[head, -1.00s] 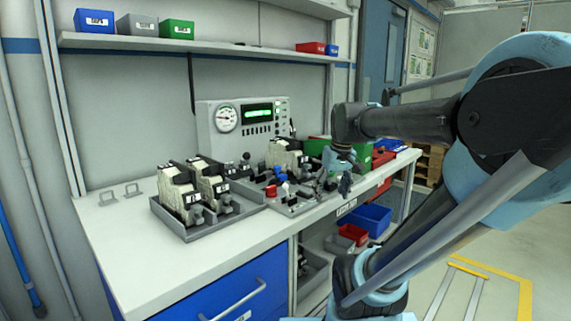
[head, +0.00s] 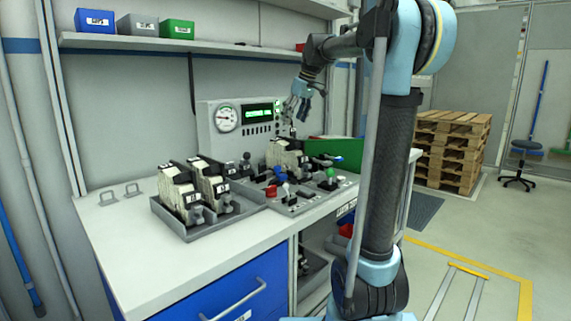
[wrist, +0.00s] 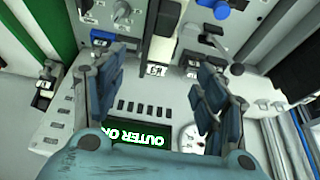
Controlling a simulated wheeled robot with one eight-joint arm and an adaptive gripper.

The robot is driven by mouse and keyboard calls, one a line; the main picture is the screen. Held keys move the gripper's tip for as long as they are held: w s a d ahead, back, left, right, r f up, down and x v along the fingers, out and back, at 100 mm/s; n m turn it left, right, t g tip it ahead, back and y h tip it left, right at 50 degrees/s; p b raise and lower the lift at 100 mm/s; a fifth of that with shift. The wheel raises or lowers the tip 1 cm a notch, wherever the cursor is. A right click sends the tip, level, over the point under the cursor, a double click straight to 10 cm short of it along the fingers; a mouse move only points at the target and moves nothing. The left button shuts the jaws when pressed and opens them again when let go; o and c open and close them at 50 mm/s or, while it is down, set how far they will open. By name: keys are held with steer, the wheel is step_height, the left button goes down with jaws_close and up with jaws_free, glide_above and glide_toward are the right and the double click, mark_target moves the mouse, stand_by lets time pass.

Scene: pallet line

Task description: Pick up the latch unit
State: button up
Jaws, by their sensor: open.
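Two beige-and-black latch units (head: 175,192) stand upright side by side in a grey tray (head: 195,236) on the left of the bench. A similar beige unit (head: 283,153) stands on the grey fixture plate (head: 305,206), right of the tray. My gripper (head: 294,113) is open, raised above this fixture, in front of the gauge panel. I cannot tell whether this is part of a latch unit. Nothing is held.
The gauge panel (head: 241,116) with a lit green display stands behind the fixture. Coloured knobs and levers rise from the fixture plate, including a red one (head: 271,191). A green bin (head: 335,149) is to the right. The bench's front left (head: 145,245) is clear.

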mark_target(283, 152)
steer(key=x, duration=1.7)
steer(key=shift+d+f, duration=0.1)
steer(key=c, duration=1.4)
step_height(283, 152, up, 19)
steer(key=shift+f, duration=0.15)
